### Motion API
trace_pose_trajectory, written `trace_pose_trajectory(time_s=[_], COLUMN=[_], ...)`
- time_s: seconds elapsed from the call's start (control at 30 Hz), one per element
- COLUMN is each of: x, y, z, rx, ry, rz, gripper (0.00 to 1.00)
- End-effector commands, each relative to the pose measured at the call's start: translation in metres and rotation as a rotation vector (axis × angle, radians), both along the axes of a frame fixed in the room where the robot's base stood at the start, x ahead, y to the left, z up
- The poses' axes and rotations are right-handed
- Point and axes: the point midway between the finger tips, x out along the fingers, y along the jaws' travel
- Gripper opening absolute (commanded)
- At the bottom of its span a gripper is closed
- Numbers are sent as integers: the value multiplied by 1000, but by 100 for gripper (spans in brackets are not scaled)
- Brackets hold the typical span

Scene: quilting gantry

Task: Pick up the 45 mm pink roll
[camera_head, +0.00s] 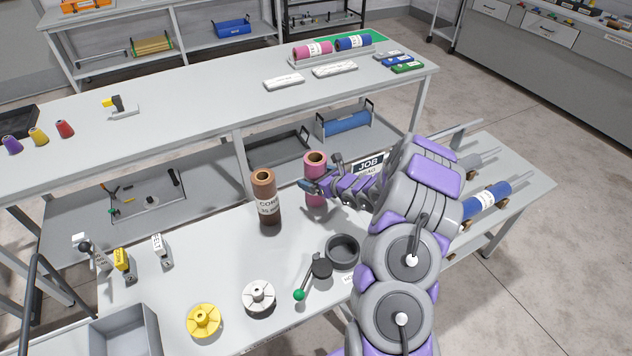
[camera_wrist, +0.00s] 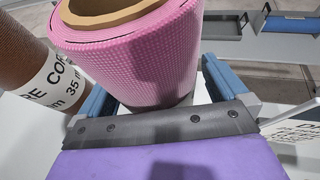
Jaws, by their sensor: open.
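A pink roll (camera_head: 315,165) with a tan core stands upright on the near table, behind and partly hidden by my gripper (camera_head: 311,188). In the wrist view the pink roll (camera_wrist: 140,50) fills the upper middle, its lower part between my two blue fingers. My gripper (camera_wrist: 156,92) is open, with one finger to each side of the roll. I cannot tell whether either finger touches it. No size label shows on this roll. A second pink roll (camera_head: 312,49) lies on the far bench.
A brown core roll (camera_head: 265,195) stands close left of the pink roll; its label reads 35 mm in the wrist view (camera_wrist: 60,88). A JOB sign (camera_head: 369,164) stands right. A black ring-shaped cup (camera_head: 342,250) and green-knobbed lever (camera_head: 300,294) are nearer. A blue roll (camera_head: 487,200) lies right.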

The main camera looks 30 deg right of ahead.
Motion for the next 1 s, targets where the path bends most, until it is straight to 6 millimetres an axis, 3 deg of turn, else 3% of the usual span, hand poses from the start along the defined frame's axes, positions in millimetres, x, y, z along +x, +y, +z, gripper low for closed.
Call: trace_pose_trajectory(time_s=[0.2, 0.8, 1.0], x=[0, 0, 0], y=[0, -1, -1], z=[0, 0, 0], rx=[0, 1, 1], ry=[0, 0, 0], rz=[0, -1, -1], gripper=[99, 42, 40])
